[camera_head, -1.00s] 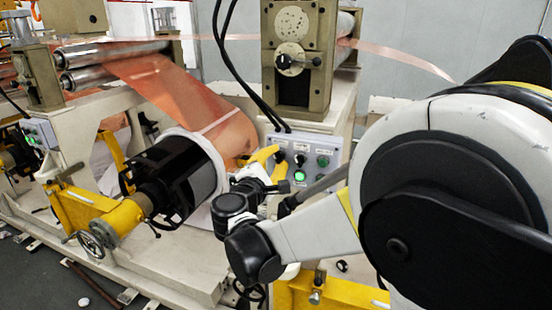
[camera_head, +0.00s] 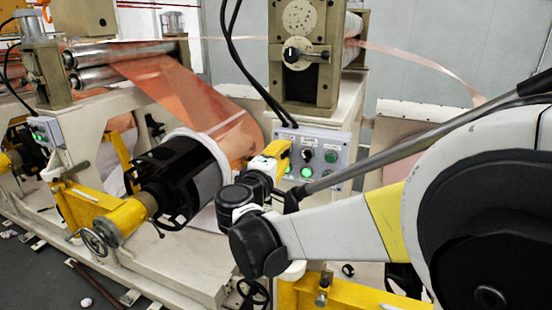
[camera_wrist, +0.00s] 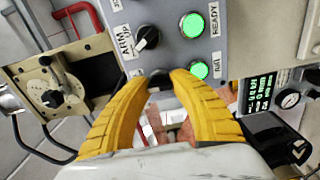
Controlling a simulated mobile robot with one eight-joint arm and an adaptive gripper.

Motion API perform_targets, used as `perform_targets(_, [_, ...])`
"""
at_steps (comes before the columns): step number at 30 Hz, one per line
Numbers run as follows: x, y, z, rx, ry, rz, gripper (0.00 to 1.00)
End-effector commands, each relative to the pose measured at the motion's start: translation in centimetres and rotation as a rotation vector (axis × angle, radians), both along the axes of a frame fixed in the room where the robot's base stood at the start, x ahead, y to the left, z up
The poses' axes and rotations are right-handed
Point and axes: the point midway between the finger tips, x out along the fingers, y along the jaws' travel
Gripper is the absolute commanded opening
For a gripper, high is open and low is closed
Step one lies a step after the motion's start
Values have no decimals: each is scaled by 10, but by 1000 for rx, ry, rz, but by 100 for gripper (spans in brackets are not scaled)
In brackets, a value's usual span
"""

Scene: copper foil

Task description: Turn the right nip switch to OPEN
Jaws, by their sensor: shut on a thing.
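The grey control panel (camera_head: 318,147) stands at the middle right, below the roller housing. My gripper (camera_head: 284,150) reaches its left part from the front. In the wrist view my two yellow fingers (camera_wrist: 164,80) are shut on a dark switch knob (camera_wrist: 158,78), which I take to be the right nip switch. The fingers hide most of it, and its label and pointing direction cannot be read. An ARM switch (camera_wrist: 147,38) sits beside it, with its black lever tilted. Two lit green lights, READY (camera_wrist: 192,25) and another (camera_wrist: 199,70), are close by.
The copper foil roll (camera_head: 232,138) and its black shaft are left of my gripper. The roller housing (camera_head: 303,55) has a black lever knob. Black hoses (camera_head: 250,75) hang down to the panel top. A dark display (camera_wrist: 258,95) shows in the wrist view.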

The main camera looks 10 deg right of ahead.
Motion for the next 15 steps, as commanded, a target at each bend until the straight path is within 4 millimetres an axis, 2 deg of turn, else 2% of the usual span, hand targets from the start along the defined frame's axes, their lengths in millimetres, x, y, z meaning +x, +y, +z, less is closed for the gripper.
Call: perform_targets(15, [0,0,-1,311,-226,0,0])
